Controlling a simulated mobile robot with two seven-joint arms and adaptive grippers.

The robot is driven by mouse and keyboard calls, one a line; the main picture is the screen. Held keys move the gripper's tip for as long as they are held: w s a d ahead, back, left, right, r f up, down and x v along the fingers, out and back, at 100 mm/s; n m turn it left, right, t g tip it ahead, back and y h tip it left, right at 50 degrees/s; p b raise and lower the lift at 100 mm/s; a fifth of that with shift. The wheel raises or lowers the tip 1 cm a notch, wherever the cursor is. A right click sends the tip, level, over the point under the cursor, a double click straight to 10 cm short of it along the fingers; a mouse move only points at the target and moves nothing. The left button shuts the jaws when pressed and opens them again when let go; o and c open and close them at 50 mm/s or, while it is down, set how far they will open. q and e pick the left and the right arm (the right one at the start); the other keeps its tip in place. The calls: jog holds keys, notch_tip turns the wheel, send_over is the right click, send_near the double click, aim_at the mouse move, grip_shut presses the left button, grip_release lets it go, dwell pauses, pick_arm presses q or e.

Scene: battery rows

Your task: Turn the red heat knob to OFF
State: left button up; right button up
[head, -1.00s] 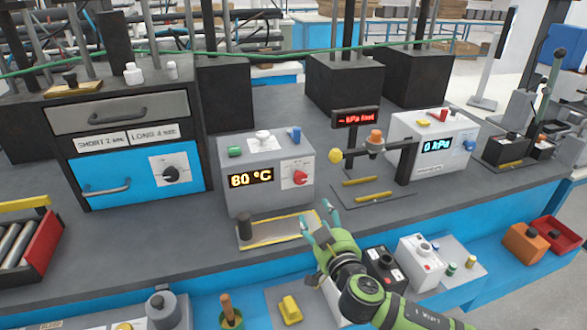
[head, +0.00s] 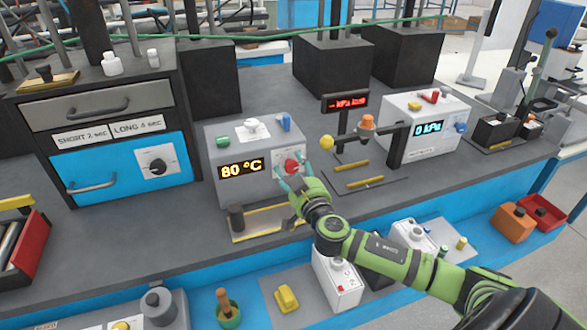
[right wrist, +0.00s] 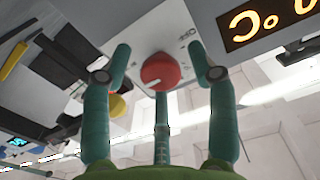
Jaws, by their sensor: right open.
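The red heat knob (head: 291,166) is on the front of the grey heater box (head: 228,190), right of its display (head: 242,168), which reads 80 °C. My right gripper (head: 293,180) is right in front of the knob, its fingers open. In the right wrist view the red knob (right wrist: 160,71) sits between the spread teal fingers (right wrist: 160,75), with a white mark on its lower left. I see no finger clearly touching it. My left gripper is not in view.
A pressure unit (head: 425,105) reading 0 kPa and a stand with a yellow ball (head: 327,142) are to the right. A blue-drawer cabinet (head: 125,165) stands left.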

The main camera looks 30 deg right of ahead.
jog(key=c, duration=1.1)
jog(key=shift+f, duration=0.1)
jog(key=shift+c, duration=0.2)
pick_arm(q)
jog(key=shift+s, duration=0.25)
